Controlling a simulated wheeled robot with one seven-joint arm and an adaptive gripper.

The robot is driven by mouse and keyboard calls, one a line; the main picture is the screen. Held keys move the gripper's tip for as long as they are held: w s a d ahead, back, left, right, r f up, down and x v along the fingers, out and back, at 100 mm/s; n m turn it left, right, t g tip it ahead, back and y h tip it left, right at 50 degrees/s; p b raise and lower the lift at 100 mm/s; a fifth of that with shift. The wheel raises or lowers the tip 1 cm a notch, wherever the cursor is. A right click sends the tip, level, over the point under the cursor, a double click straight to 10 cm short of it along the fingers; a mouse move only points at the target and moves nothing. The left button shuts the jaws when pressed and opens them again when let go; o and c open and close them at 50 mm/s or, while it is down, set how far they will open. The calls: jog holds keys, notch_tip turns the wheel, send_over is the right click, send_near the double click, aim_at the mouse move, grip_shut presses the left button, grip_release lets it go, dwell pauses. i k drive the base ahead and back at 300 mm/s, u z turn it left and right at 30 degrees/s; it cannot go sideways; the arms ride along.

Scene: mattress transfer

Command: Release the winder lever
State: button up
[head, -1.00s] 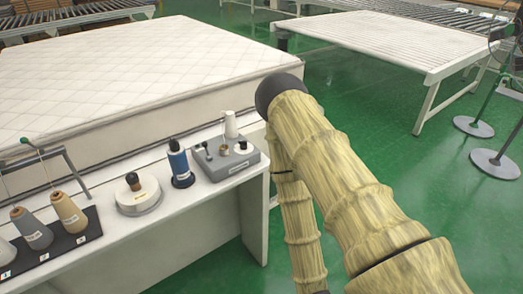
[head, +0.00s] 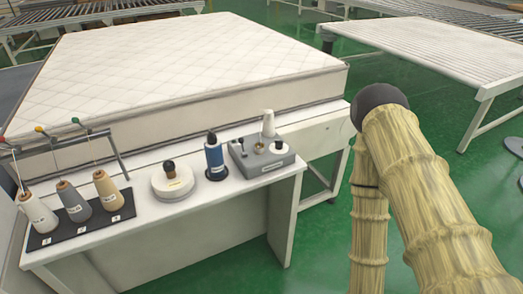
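The winder (head: 262,160) is a grey box at the right end of the white table. The lever's exact position is too small to tell. My arm, in a straw-coloured sleeve, is at the right, clear of the winder. My gripper is not visible in the head view.
A mattress (head: 190,65) lies behind. Green floor (head: 325,235) is open to the right.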

aim_at(242, 145)
jog(key=z, duration=0.55)
jog(key=k, duration=0.65)
jog(key=i, duration=1.1)
jog(key=u, duration=0.85)
